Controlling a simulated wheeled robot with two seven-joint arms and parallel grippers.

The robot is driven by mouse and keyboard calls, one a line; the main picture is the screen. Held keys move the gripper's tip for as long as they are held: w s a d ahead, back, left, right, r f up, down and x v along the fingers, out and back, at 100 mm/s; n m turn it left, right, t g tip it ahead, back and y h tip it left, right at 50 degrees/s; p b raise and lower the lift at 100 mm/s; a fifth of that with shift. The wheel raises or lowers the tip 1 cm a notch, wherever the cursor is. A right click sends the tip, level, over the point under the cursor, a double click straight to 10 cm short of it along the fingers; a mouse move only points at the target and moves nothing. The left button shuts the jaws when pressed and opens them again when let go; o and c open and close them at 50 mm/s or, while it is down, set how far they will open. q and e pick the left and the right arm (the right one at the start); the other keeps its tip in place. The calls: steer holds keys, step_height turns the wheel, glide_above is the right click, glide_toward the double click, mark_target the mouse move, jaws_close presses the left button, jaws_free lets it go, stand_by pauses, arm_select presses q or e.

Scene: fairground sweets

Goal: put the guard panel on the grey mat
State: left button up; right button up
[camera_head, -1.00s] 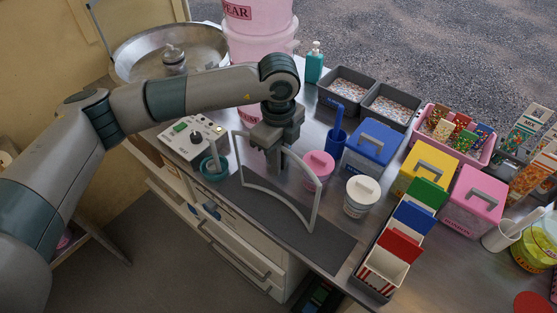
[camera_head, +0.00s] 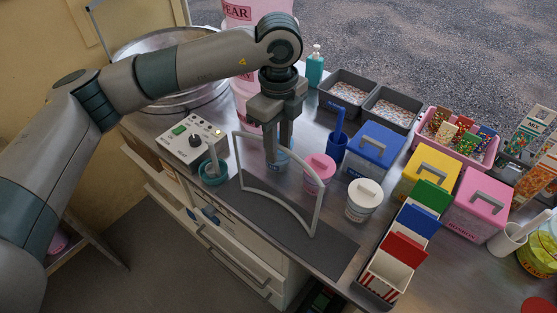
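The guard panel (camera_head: 318,200), a clear sheet in a pale curved frame, stands upright on the dark grey mat (camera_head: 325,248) near the counter's front edge. Its lower edge appears to rest on the mat. My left gripper (camera_head: 278,150) points down at the panel's upper part, with its two fingers apart. A light blue tub shows behind the fingers. I cannot tell whether the fingers still touch the panel. My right gripper is not in view.
A control box (camera_head: 193,142) and a teal pot (camera_head: 213,172) stand left of the panel. A pink-lidded tub (camera_head: 319,172) and a white-lidded tub (camera_head: 363,200) stand close to its right. Striped boxes (camera_head: 388,277) stand farther right. The mat's front right part is clear.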

arm_select(q)
steer(key=shift+r+b, duration=0.65)
steer(key=shift+r, duration=2.1)
